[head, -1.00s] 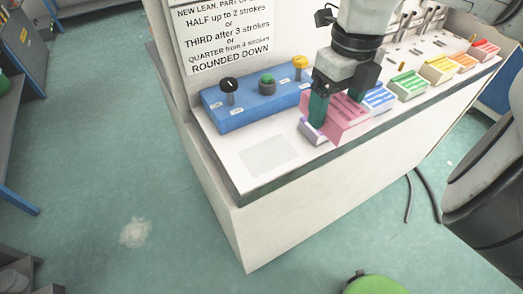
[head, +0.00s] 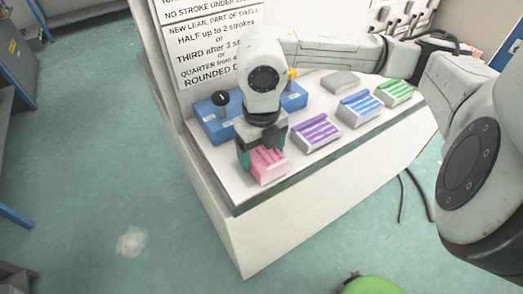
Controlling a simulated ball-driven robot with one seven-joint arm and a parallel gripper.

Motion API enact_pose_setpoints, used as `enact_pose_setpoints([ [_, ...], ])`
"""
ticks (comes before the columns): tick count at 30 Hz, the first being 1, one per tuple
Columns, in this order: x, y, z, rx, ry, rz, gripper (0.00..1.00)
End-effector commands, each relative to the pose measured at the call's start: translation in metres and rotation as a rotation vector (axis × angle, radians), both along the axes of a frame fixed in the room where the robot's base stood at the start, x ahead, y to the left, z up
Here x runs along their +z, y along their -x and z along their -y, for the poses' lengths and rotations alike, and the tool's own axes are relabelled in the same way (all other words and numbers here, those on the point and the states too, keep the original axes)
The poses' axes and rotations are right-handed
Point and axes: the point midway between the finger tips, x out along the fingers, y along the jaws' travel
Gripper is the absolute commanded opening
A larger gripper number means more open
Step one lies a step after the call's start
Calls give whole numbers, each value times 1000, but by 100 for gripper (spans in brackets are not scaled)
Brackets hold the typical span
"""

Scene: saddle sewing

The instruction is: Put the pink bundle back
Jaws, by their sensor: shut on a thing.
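The pink bundle (head: 269,167) is a block with pink stripes on top, at the near left end of the white counter. My gripper (head: 262,150) points down from above and is shut on it, with teal fingers at its sides. I cannot tell whether the bundle's underside touches the counter. The pale grey rectangle on the counter top, seen earlier, is hidden behind the gripper and bundle.
Purple (head: 315,133), blue (head: 359,107) and green (head: 396,92) striped bundles stand in a row to the right. A blue control box (head: 214,122) with knobs and a plain grey block (head: 340,82) are behind. My arm crosses above the counter.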

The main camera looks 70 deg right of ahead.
Motion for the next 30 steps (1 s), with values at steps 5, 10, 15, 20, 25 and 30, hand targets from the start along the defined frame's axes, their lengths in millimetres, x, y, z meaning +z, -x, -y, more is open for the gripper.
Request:
enact_pose_setpoints([
  [5,-6,0,0,1,1,2,34],
  [10,-6,0,0,2,1,2,34],
  [15,-10,0,0,2,1,2,34],
  [20,-9,0,0,2,1,1,93],
  [25,-9,0,0,2,1,1,100],
  [30,-7,0,0,2,1,1,100],
])
